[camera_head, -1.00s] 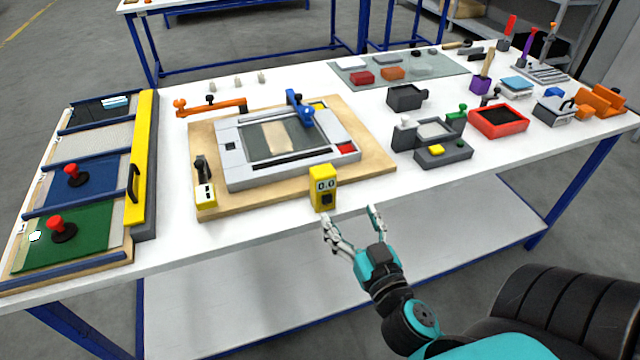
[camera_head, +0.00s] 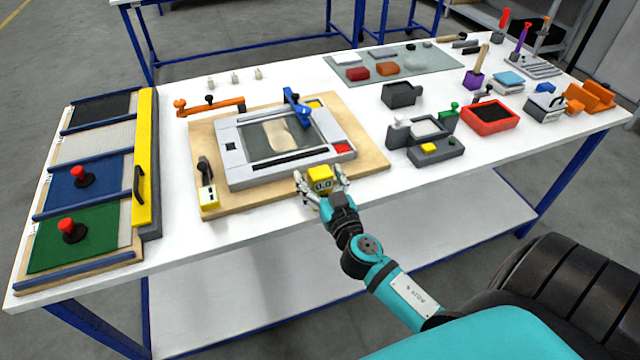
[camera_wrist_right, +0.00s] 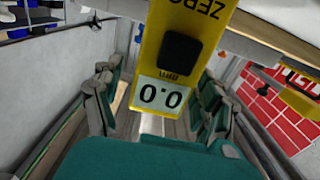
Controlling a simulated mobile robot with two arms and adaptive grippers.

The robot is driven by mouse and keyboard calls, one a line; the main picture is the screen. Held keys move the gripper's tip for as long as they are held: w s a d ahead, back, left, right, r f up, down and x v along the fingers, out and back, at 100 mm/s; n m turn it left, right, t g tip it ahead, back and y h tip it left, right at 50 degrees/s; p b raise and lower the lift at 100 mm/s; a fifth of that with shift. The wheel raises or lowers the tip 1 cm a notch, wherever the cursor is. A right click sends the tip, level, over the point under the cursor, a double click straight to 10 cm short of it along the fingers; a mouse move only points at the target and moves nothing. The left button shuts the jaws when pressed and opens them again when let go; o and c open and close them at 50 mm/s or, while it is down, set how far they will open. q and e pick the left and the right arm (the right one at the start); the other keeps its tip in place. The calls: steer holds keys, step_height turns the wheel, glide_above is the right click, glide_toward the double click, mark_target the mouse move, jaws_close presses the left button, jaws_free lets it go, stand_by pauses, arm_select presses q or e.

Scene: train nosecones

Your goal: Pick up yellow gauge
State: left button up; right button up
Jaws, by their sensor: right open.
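The yellow gauge (camera_head: 321,178) stands near the table's front edge, in front of the wooden board, with a small display reading 0.0. In the right wrist view the gauge (camera_wrist_right: 180,50) fills the upper middle, upside down, with its dark button and display facing the camera. My right gripper (camera_head: 322,187) is at the gauge, its fingers open, one on each side. In the right wrist view the fingers (camera_wrist_right: 158,110) flank the gauge with visible gaps. The gauge's lower part is hidden behind the gripper in the head view. My left gripper is not in view.
Behind the gauge lies a wooden board (camera_head: 375,178) with a grey frame fixture (camera_head: 240,178). A grey device with a yellow button (camera_head: 436,153) is to the right. The table front (camera_head: 255,235) is clear.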

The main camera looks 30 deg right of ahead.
steer(key=shift+s, duration=0.1)
steer(key=shift+c, duration=1.2)
steer(key=c, duration=1.1)
steer(key=shift+c, duration=0.4)
steer(key=shift+r, duration=0.2)
